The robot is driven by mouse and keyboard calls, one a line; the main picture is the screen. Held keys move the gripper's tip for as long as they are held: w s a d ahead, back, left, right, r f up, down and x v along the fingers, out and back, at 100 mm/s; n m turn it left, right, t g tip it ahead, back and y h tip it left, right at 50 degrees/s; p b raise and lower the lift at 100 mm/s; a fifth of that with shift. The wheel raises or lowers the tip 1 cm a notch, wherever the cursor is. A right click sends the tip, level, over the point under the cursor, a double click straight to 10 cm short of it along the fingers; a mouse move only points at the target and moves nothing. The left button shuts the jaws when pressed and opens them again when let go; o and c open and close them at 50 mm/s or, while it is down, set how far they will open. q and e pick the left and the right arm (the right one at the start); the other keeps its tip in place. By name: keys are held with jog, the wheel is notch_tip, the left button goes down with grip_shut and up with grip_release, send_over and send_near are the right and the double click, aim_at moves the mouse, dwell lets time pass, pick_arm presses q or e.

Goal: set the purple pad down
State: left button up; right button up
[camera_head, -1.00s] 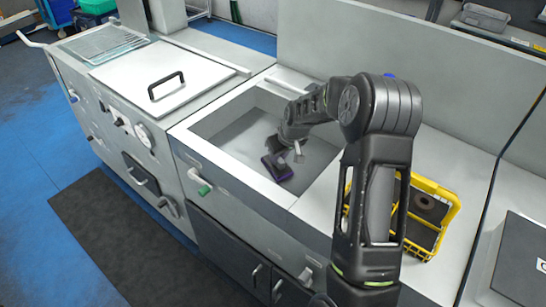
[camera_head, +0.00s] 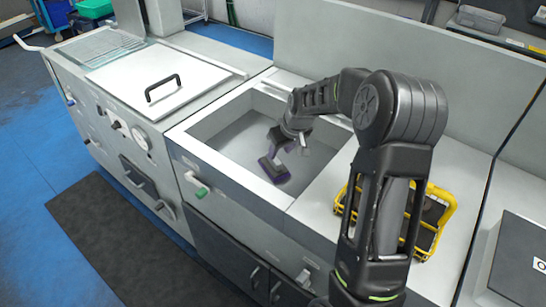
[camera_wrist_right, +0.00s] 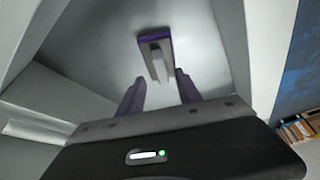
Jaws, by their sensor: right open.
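The purple pad (camera_head: 274,171) lies in the open sink basin (camera_head: 230,142), near its front right side. In the right wrist view the pad (camera_wrist_right: 155,55) shows as a grey block with purple edges and a pale raised handle. My right gripper (camera_head: 288,151) reaches down into the basin just behind and above the pad. In the wrist view its two purple fingers (camera_wrist_right: 160,88) are spread, with nothing between them. The pad lies beyond the fingertips, and the handle's near end points toward the gap. My left gripper is not in view.
A yellow wire basket (camera_head: 437,219) with dark items stands on the counter to the right, behind my right arm. A white lid with a black handle (camera_head: 163,88) covers the unit left of the basin. The basin walls surround the gripper.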

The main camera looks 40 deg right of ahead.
jog(key=v, duration=0.6)
jog(key=shift+d+r, duration=0.15)
jog(key=shift+r, duration=0.25)
jog(key=shift+s, duration=0.1)
